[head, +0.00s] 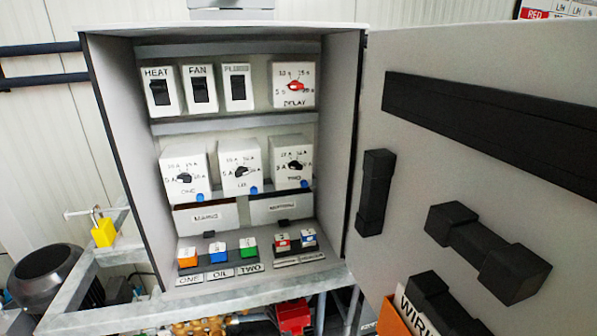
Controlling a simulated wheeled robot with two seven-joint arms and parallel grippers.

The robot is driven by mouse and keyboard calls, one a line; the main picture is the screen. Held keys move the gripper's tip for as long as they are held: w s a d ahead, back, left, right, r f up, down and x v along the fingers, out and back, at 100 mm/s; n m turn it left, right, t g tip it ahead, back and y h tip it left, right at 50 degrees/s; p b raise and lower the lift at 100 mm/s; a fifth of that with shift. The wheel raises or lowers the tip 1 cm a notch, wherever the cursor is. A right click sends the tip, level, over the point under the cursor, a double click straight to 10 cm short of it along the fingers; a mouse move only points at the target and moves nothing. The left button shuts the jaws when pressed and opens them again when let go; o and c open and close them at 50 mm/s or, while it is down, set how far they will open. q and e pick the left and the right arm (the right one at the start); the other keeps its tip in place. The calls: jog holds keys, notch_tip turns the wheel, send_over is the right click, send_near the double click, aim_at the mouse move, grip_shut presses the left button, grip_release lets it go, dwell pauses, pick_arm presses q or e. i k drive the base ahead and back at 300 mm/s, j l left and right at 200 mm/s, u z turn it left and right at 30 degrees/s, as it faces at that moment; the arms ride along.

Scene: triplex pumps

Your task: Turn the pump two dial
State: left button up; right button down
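The pump two dial (295,166) is a black knob on the white module marked TWO, at the right end of the middle row in the open grey cabinet (342,130). A scale with amp marks surrounds it, and a small blue button sits below it. The knob's exact setting is too small to read surely. Similar black dials for ONE (184,178) and the middle module (241,172) stand to its left. Neither of my grippers shows in this view, and nothing covers the dial.
The cabinet door (430,70) stands open on the right, with black blocks (375,190) projecting from it. Above the dials are switches (199,90) and a red delay dial (295,86). Coloured buttons (248,250) sit below. A yellow padlock (104,232) hangs left.

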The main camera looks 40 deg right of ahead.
aim_at(294, 164)
jog(key=l+z, duration=0.1)
jog(key=z, duration=1.2)
